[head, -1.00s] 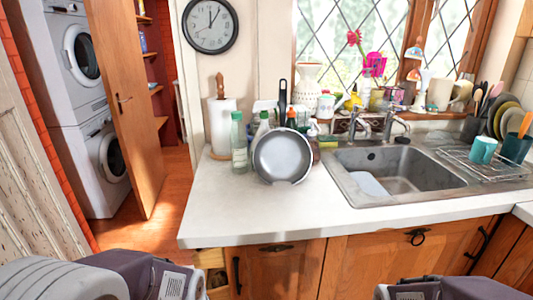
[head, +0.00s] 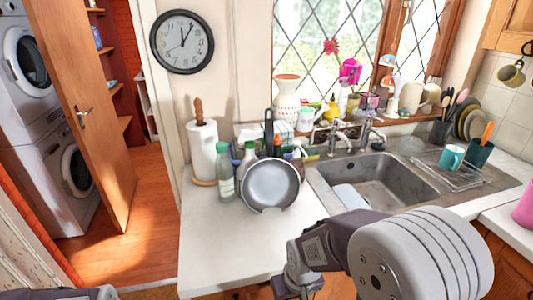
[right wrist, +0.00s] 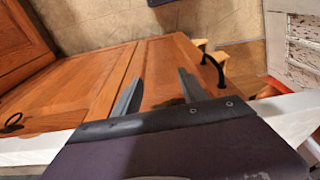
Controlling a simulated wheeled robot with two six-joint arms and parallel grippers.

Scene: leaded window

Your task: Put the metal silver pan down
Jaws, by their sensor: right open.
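The metal silver pan (head: 270,186) stands tilted on the white counter (head: 215,245), its round inside facing me and its dark handle pointing up. It leans in front of several bottles and stands apart from both my arms. My right gripper (right wrist: 157,88) is open and empty, with wooden cupboard fronts beyond its two fingers in the right wrist view. In the head view its wrist is at the counter's front edge, to the right of and nearer than the pan; its fingertips are hidden there. Only a bit of my left arm shows at the bottom left; its gripper is out of view.
Green bottles (head: 225,174) and a paper towel roll (head: 202,150) stand beside and behind the pan. A sink (head: 375,180) and a dish rack (head: 455,172) are to the right. The counter's front left part is clear. A wooden door (head: 85,115) stands open at the left.

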